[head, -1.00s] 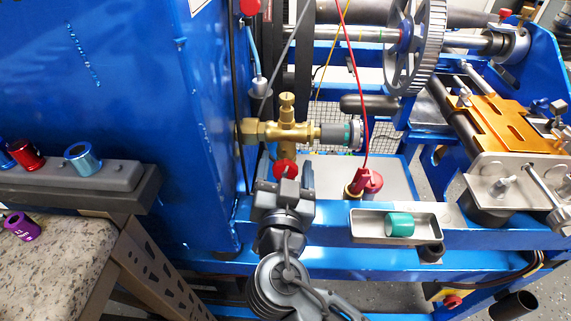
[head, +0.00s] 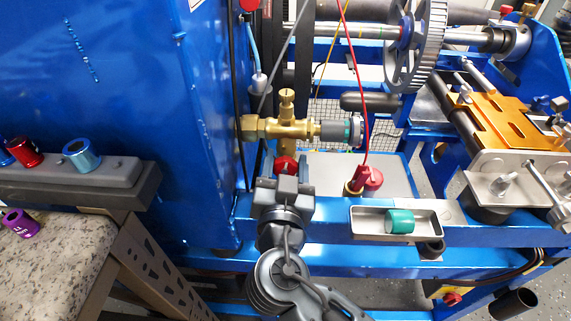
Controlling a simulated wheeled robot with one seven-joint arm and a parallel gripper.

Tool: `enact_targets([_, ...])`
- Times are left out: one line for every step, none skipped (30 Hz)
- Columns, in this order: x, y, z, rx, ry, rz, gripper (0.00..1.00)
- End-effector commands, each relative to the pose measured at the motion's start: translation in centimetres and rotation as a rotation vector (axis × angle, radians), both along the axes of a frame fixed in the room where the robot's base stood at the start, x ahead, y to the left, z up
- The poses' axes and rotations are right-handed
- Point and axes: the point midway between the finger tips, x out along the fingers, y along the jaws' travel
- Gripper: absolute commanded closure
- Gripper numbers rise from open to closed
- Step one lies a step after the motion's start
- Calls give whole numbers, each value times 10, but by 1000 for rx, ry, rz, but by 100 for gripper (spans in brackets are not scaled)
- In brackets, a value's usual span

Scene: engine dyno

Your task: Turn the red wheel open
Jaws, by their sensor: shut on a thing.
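The small red wheel (head: 285,164) sits below the brass valve (head: 287,128) on the side of the blue engine stand. My gripper (head: 285,180) reaches up to it from below, in the middle of the head view. Its jaws are shut on the red wheel, and they hide the wheel's lower part. The upper edge of the wheel shows above the jaws.
A metal tray (head: 372,222) with a green socket (head: 399,221) lies to the right on the blue frame rail. A red cable and plug (head: 360,178) stand near my gripper's right. A speckled bench (head: 55,245) with a purple socket (head: 20,222) is at left.

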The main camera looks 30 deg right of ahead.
Motion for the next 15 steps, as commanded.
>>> enact_targets([0, 0, -1, -26, 17, 0, 78])
enact_targets([0, 0, -1, -43, 30, 0, 78])
enact_targets([0, 0, -1, -68, 49, -1, 78])
enact_targets([0, 0, -1, -86, 62, -1, 78])
enact_targets([0, 0, -1, -103, 74, -1, 78])
enact_targets([0, 0, -1, -123, 89, -1, 78])
enact_targets([0, 1, 0, -136, 98, 0, 78])
enact_targets([0, 1, 0, -146, 105, 0, 78])
enact_targets([0, 1, 0, -158, 114, 0, 78])
enact_targets([0, 1, 0, -163, 117, 0, 78])
enact_targets([0, 1, 0, -166, 120, 0, 77])
enact_targets([0, 1, 0, -170, 122, 1, 78])
enact_targets([0, 1, 0, -171, 122, 1, 78])
enact_targets([0, 1, 0, -171, 122, 1, 78])
enact_targets([0, 1, 0, -170, 122, 1, 78])
